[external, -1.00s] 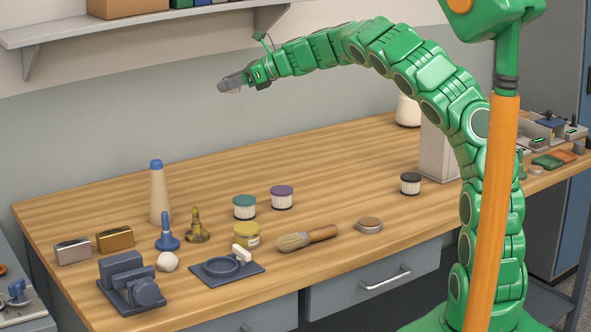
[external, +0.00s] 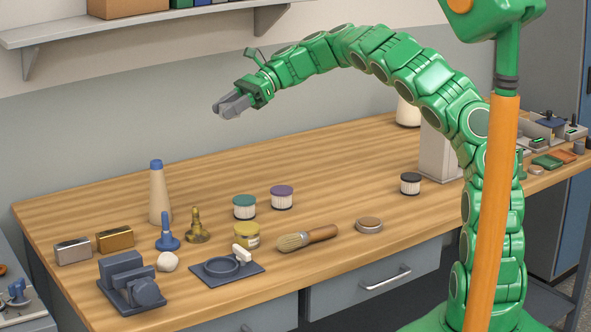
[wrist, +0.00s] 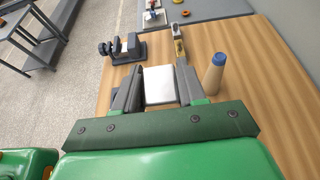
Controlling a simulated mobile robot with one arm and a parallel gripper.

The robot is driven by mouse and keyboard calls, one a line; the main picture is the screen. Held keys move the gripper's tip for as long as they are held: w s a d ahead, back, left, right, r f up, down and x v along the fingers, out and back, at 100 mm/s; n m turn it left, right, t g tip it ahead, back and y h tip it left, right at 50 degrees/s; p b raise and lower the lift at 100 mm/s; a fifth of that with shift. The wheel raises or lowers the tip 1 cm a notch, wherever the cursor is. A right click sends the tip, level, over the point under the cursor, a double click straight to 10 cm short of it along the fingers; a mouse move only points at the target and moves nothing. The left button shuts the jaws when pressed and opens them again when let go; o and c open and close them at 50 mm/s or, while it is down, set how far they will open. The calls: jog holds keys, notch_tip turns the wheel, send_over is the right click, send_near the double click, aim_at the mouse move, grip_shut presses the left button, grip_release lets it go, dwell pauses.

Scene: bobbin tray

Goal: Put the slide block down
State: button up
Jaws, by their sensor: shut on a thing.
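My gripper (external: 232,105) is up in the air above the back left part of the workbench, pointing left and slightly down. In the wrist view my gripper (wrist: 155,90) is shut on a white slide block (wrist: 160,84), which sits between the two grey fingers. In the external view the fingers hide the block. The block is well clear of the bench top (external: 330,175) and touches nothing but the fingers.
A beige cone with a blue tip (external: 159,195) stands left of centre. Silver (external: 73,251) and gold (external: 115,239) boxes, a dark vise-like fixture (external: 130,282), a dark ring plate (external: 227,270) and a brush (external: 307,238) lie toward the front. The bench's back middle is clear.

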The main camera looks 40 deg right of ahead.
notch_tip(320, 180, down, 15)
jog(key=shift+w+a+f, duration=0.65)
jog(key=shift+w+f, duration=1.15)
jog(key=shift+w, duration=0.45)
jog(key=shift+w+a+f, duration=0.6)
jog(key=shift+w+f, duration=1.15)
jog(key=shift+w, duration=0.5)
jog(key=shift+w+a+f, duration=0.65)
jog(key=shift+w+f, duration=1.15)
jog(key=shift+w, duration=0.45)
jog(key=shift+f, duration=1.5)
jog(key=shift+f, duration=0.1)
jog(key=o, duration=1.1)
jog(key=v, duration=1.2)
jog(key=shift+d, duration=0.15)
